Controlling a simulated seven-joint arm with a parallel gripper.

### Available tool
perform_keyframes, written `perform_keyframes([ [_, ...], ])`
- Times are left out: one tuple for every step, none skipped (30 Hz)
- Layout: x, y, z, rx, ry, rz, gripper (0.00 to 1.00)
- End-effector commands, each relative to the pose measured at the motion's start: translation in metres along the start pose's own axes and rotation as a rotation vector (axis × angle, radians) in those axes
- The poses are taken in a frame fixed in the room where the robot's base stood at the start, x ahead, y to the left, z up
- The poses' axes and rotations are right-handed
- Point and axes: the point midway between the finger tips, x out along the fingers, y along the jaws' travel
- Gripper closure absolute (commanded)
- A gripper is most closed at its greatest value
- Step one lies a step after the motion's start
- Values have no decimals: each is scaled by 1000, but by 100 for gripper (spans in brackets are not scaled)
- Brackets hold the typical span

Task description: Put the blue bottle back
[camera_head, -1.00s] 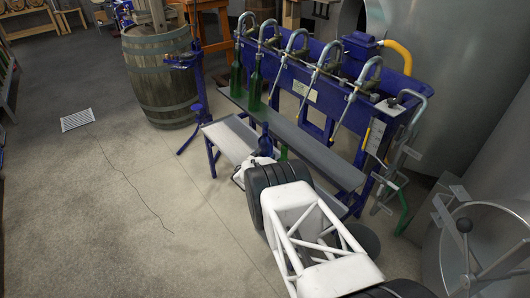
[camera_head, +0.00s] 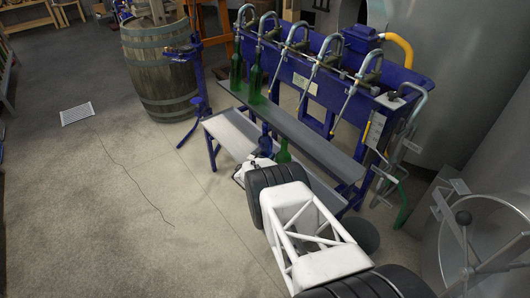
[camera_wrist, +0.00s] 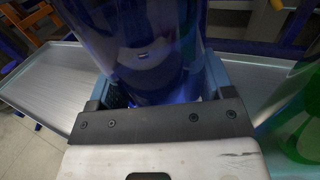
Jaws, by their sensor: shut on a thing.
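The blue bottle (camera_wrist: 140,45) stands between the fingers of my gripper (camera_wrist: 160,88) in the wrist view, and the gripper is shut on it. In the head view my gripper (camera_head: 259,163) is at the lower grey tray (camera_head: 233,133) of the blue filling machine, seen from behind. A small dark blue part of the bottle (camera_head: 265,143) shows above it. A green bottle (camera_wrist: 298,118) stands close on the right in the wrist view. The blue bottle's base is hidden by the gripper, so I cannot tell whether it touches the tray.
Two green bottles, one farther (camera_head: 236,72) and one nearer (camera_head: 256,82), stand on the upper shelf (camera_head: 310,136) under the curved spouts. A wooden barrel (camera_head: 158,75) stands behind, left. A steel tank (camera_head: 475,235) is at the right. The floor at left is open.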

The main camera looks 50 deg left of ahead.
Motion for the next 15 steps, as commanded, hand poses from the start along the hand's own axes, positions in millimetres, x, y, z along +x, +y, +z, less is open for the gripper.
perform_keyframes([
  [1,1,-1,2,-2,0,100],
  [1,1,-2,2,-2,0,100],
  [1,1,-3,2,-3,0,100],
  [1,1,-4,2,-3,0,100],
  [1,1,-4,2,-3,0,100],
  [1,1,-4,2,-3,0,100],
  [1,1,-4,2,-3,0,100],
  [1,1,-4,2,-3,0,100],
  [1,1,-4,2,-3,0,100],
  [1,1,-4,2,-3,0,100],
  [1,1,-4,2,-3,0,100],
  [1,1,-4,2,-3,0,100],
  [1,1,-4,2,-3,0,100],
  [1,1,-4,2,-3,0,100],
  [1,1,-5,2,-2,0,100],
])
